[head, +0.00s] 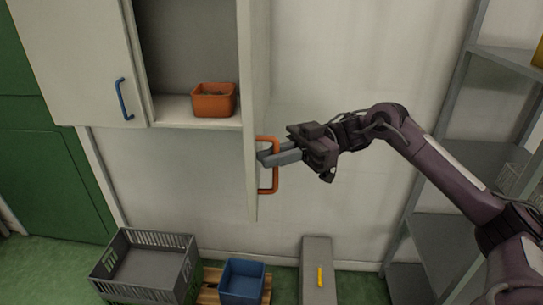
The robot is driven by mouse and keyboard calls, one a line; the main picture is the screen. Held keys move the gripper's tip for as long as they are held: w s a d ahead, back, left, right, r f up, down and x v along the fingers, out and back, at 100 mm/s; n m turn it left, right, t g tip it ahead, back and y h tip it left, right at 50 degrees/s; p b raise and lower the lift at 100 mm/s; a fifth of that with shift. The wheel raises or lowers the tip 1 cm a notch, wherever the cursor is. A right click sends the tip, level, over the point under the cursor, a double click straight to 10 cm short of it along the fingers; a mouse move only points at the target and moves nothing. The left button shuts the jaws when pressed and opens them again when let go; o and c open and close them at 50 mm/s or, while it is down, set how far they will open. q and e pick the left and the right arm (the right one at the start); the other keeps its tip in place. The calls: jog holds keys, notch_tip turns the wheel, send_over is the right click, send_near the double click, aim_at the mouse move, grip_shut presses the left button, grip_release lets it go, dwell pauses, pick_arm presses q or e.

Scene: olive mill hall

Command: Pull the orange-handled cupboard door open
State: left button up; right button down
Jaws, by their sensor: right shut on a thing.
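The cupboard door with the orange handle (254,60) stands open, swung out from the cupboard and seen nearly edge-on. Its orange handle (274,182) is an upright bar on the door's right face. My right gripper (264,157) comes in from the right and is shut on the orange handle, with its fingers around the bar near its middle. The cupboard's inside (188,45) shows to the left of the door, with an orange bin (214,100) on its floor. My left gripper is not in view.
A closed cupboard door with a blue handle (124,99) is at the left. Below stand a grey crate (150,270), a blue bin (242,282) on a wooden pallet, and a grey box (317,262) with a yellow bar handle. Metal shelving (440,160) is at the right.

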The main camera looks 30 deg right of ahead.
jog(key=shift+w+d+f+m+t, duration=0.1)
jog(key=shift+d+f+m+t, duration=0.2)
jog(key=shift+f, duration=0.05)
jog(key=c, duration=1.9)
grip_release()
jog(key=shift+s+d+r, duration=0.1)
jog(key=shift+s+r, duration=0.05)
jog(key=shift+s, duration=0.15)
jog(key=shift+d, duration=0.15)
jog(key=shift+s+d+r+b, duration=0.1)
jog(key=shift+d+b, duration=0.55)
jog(key=shift+d, duration=1.25)
jog(key=shift+s+d+r+b, duration=0.1)
jog(key=shift+d+b, duration=0.5)
jog(key=shift+d, duration=1.3)
